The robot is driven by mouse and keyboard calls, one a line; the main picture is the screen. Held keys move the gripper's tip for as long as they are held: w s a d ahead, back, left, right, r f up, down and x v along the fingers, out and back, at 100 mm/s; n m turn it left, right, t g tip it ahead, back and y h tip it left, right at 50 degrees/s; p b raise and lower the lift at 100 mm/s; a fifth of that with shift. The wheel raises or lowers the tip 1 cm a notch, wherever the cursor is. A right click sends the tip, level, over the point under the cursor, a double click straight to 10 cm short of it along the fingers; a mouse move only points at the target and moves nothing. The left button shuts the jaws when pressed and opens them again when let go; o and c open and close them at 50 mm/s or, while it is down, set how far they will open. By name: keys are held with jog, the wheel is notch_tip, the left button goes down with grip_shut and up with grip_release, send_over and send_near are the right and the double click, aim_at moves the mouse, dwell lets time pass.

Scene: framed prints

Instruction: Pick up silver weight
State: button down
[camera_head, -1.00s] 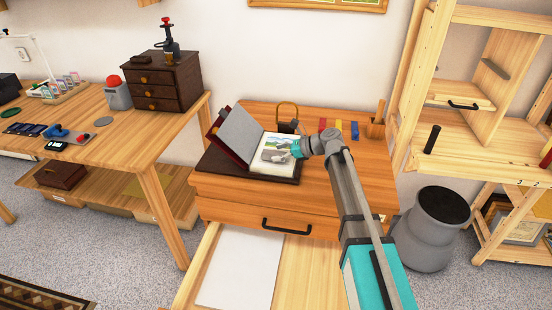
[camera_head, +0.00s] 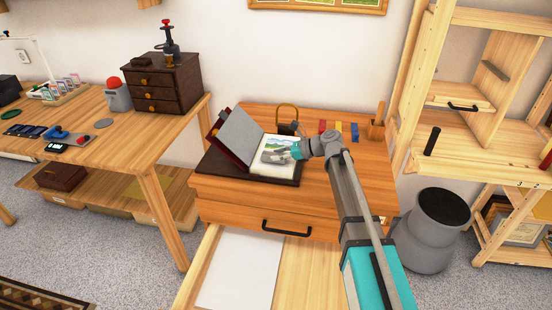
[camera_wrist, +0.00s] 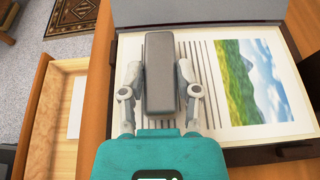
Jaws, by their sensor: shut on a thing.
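The silver weight (camera_wrist: 161,72) is a dark grey, long rounded block in the wrist view. My gripper (camera_wrist: 159,84) has one finger on each side of it and is shut on it. The weight is over the lined left part of a page (camera_wrist: 225,118) with a printed mountain landscape (camera_wrist: 252,80). I cannot tell whether it touches the page. In the head view my gripper (camera_head: 276,155) is low over the open album (camera_head: 240,165), and the weight is too small to make out clearly.
The album lies on a wooden cabinet (camera_head: 345,185) with its grey cover leaf (camera_head: 240,138) raised at the left. A brass-ringed object (camera_head: 287,118), coloured strips (camera_head: 338,130) and a wooden cup (camera_head: 376,130) stand behind. An open drawer (camera_head: 300,270) is below.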

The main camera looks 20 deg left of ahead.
jog(key=shift+r, duration=0.1)
dwell(0.3)
notch_tip(320, 180, up, 2)
jog(key=p, duration=0.2)
jog(key=shift+r+p, duration=0.25)
jog(key=shift+p, duration=0.15)
jog(key=s+a+r+p, duration=0.7)
jog(key=s+r+p, duration=0.3)
jog(key=s, duration=0.1)
jog(key=shift+s+a+r, duration=0.15)
jog(key=shift+s+a, duration=0.2)
